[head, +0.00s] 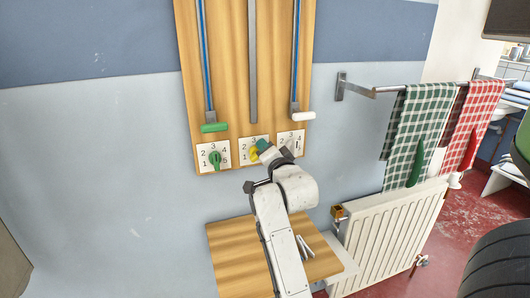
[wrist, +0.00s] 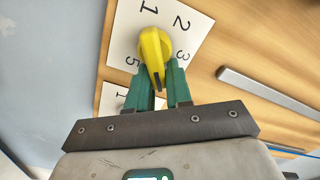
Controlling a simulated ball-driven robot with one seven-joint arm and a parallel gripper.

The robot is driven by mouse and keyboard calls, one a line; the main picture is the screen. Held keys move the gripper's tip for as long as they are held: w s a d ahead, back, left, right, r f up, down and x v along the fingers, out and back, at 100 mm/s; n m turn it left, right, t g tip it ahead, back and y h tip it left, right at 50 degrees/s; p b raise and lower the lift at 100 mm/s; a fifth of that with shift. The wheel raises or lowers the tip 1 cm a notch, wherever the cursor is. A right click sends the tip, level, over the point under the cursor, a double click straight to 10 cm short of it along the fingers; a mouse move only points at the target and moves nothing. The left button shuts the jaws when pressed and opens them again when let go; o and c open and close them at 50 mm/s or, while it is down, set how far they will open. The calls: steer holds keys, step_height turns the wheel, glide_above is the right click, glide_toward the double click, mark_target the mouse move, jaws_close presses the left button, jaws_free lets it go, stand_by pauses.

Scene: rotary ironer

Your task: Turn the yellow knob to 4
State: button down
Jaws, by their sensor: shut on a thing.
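The yellow knob (head: 254,153) sits on the middle white number card (head: 246,143) on the wooden board. In the wrist view, the knob (wrist: 153,46) lies between the two teal fingers of my gripper (wrist: 158,72), which is shut on its narrow end. That dark-tipped end points between the 3 and the 5 on the card (wrist: 186,38); the numeral there is hidden by my fingers. The 1, 2, 3 and 5 show. In the head view, my gripper (head: 264,148) reaches the knob from the right and partly covers its card.
A green knob (head: 215,158) is on the left card, and the right card (head: 293,141) is partly covered by my arm. Green (head: 214,127) and white (head: 303,115) handles hang above. A wooden shelf (head: 235,262) lies below; a radiator (head: 388,237) and towels stand right.

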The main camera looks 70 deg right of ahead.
steer(key=shift+w+a+f+m, duration=0.2)
steer(key=shift+w+f+m, duration=0.15)
steer(key=shift+f, duration=0.2)
steer(key=c, duration=1.2)
jaws_free()
steer(key=shift+a, duration=0.15)
steer(key=shift+o, duration=0.4)
steer(key=shift+r, duration=0.15)
steer(key=shift+s+d+r, duration=0.15)
steer(key=shift+s+d, duration=0.05)
steer(key=b+v, duration=0.2)
steer(key=v, duration=0.8)
steer(key=shift+s+a, duration=0.25)
